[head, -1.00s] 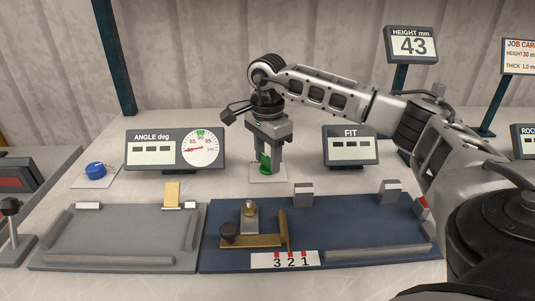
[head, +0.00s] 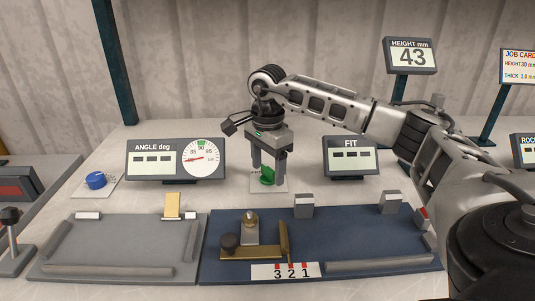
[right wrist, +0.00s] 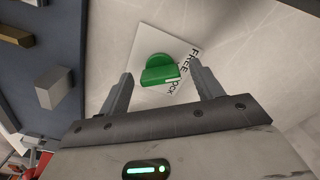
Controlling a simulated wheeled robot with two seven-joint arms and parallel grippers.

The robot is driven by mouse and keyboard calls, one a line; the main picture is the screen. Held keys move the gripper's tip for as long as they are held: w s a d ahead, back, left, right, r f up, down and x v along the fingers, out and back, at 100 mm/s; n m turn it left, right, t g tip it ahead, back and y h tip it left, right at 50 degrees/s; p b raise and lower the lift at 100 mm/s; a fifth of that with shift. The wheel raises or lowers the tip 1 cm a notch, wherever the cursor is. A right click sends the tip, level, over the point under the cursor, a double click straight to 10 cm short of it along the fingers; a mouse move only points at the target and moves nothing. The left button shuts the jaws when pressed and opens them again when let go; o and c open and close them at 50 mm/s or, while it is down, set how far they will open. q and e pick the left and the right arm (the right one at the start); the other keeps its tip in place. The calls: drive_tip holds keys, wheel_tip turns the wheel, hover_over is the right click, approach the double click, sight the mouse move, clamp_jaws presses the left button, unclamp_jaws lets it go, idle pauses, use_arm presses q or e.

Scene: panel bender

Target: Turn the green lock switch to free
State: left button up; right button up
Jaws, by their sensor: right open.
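The green lock switch (head: 267,176) sits on a small white plate (head: 258,188) on the bench between the angle and fit displays. In the right wrist view the green switch (right wrist: 160,71) has a raised handle with a white mark at its right end, beside the printed words FREE and LOCK. I cannot tell for certain which word the mark points at. My right gripper (head: 269,174) points down over the switch. Its open fingers stand on either side of the handle, apart from it in the right wrist view (right wrist: 161,77). My left gripper is not in view.
The angle display (head: 175,159) stands left and the fit display (head: 351,157) right of the switch. A blue knob (head: 96,180) is further left. In front lie a grey plate (head: 110,240) and a blue plate (head: 350,235) with blocks and bars.

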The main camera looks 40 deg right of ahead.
wheel_tip(320, 180, up, 10)
wheel_tip(320, 180, up, 6)
drive_tip(key=p, duration=0.2)
hover_over(267, 168)
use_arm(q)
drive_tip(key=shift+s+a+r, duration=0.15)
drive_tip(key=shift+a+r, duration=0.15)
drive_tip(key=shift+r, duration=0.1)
use_arm(e)
drive_tip(key=shift+f, duration=0.1)
